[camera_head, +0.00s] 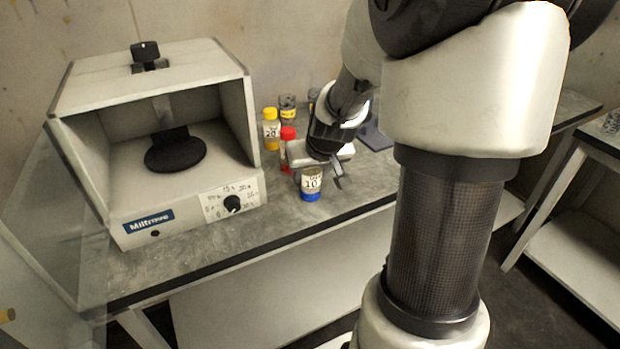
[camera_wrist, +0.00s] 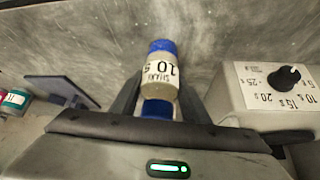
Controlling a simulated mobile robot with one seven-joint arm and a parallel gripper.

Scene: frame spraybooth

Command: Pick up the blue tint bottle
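The blue tint bottle (camera_head: 311,185) stands on the grey bench near its front edge. It has a pale label reading 10 and a blue lower band in the head view. In the wrist view the bottle (camera_wrist: 159,72) shows blue at both ends and lies between the two fingers. My gripper (camera_head: 320,180) is at the bottle's upper part, with one finger visible just right of it and apart from it. In the wrist view my gripper (camera_wrist: 162,92) appears open around the bottle. The bottle's top is hidden by the gripper in the head view.
A mixer box with a dial (camera_head: 150,140) stands left on the bench. Yellow (camera_head: 271,130) and red (camera_head: 286,150) bottles and a dark-lidded jar (camera_head: 287,106) stand behind the bottle. A dark flat panel (camera_head: 372,136) is to the right. Another table (camera_head: 590,135) is far right.

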